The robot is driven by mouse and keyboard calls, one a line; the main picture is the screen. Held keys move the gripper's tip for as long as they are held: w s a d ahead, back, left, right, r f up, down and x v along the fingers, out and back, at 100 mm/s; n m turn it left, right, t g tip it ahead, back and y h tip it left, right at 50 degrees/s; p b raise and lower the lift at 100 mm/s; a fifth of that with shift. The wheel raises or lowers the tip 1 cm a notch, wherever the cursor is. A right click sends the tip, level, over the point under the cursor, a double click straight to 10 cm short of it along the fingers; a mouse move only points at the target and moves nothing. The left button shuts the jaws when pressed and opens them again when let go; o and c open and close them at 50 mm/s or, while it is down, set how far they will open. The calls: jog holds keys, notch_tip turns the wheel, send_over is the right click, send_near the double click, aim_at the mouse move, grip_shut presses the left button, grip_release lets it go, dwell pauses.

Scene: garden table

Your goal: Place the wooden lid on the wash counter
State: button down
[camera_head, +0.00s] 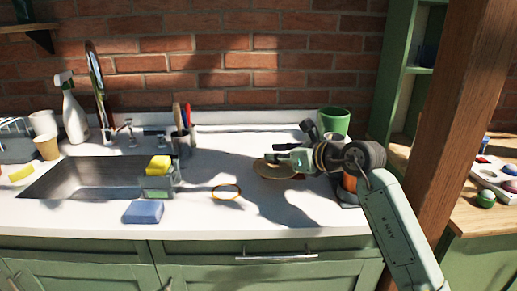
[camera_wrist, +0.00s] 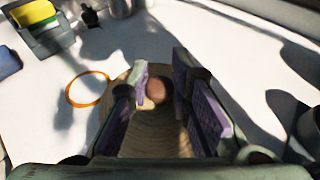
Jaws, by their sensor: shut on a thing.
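The wooden lid (camera_head: 268,171) is a round tan disc with a brown knob, at the right part of the white wash counter (camera_head: 330,219). In the wrist view the lid (camera_wrist: 150,138) lies below and between my fingers, with its knob (camera_wrist: 156,90) near the fingertips. My gripper (camera_head: 283,157) is shut on the lid; in the wrist view its two purple-padded fingers (camera_wrist: 160,92) stand either side of the knob. The fingers hide part of the disc. I cannot tell whether the lid's underside touches the counter.
An orange ring (camera_head: 227,199) lies on the counter left of the lid. Further left are a blue sponge (camera_head: 143,212), a caddy with a yellow sponge (camera_head: 159,165) and the sink (camera_head: 80,182). A green pot (camera_head: 333,121) stands behind my gripper. Bare counter lies in front.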

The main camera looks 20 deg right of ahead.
jog(key=w+p, duration=0.1)
jog(key=w, duration=0.3)
jog(key=w+a+p, duration=0.1)
jog(key=w+p, duration=0.1)
jog(key=w, duration=0.2)
jog(key=w+f+p, duration=0.1)
jog(key=w, duration=0.3)
jog(key=shift+w+a, duration=0.15)
jog(key=shift+a, duration=0.15)
jog(key=shift+f+p, duration=1.1)
jog(key=shift+f, duration=0.75)
jog(key=c, duration=1.5)
grip_release()
jog(key=shift+o, duration=0.2)
jog(key=b+v, duration=0.4)
jog(key=v, duration=0.8)
